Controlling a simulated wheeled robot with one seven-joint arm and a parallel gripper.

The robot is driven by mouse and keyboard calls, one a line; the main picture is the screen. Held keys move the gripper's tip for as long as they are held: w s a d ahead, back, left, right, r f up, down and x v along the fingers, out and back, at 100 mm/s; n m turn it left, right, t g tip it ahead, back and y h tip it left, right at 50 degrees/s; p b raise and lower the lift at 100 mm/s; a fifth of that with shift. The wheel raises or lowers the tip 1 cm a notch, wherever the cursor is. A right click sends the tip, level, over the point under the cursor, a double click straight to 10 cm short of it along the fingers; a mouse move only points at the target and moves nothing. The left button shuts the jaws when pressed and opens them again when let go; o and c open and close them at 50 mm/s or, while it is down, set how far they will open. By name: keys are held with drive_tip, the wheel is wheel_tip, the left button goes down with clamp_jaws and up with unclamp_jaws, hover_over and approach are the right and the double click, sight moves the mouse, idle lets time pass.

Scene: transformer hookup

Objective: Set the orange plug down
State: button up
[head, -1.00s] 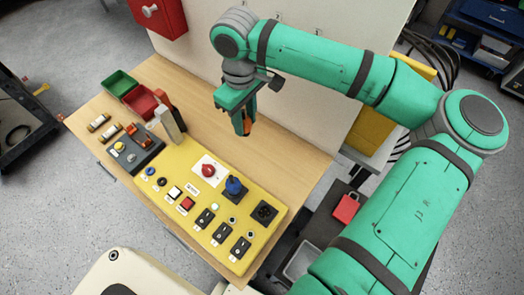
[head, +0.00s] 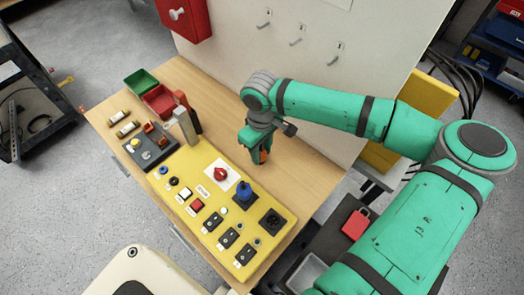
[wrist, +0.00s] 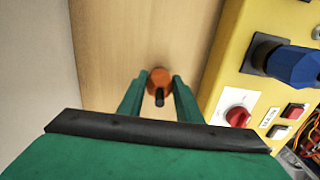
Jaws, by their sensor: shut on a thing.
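The orange plug (wrist: 159,77) is held between the two green fingertips of my gripper (wrist: 161,84) in the wrist view, with a dark pin pointing toward the camera. In the head view my gripper (head: 258,158) points down over the wooden tabletop, just behind the yellow panel. A little of the orange plug (head: 263,156) shows between the fingers there; the rest is hidden. The plug is close to the wood, but I cannot tell whether it touches.
The yellow panel (head: 213,235) with a red knob (head: 221,174) and a blue connector (head: 245,192) lies in front of my gripper. Bare wooden tabletop (head: 305,180) lies right of it. Red (head: 160,101) and green (head: 141,81) bins stand at the left. A pale wall rises behind.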

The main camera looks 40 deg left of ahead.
drive_tip(key=shift+s+a+f, duration=0.1)
drive_tip(key=shift+a, duration=0.05)
drive_tip(key=shift+f, duration=0.2)
drive_tip(key=o, duration=1.2)
wheel_tip(320, 180, up, 12)
drive_tip(key=shift+r, duration=0.2)
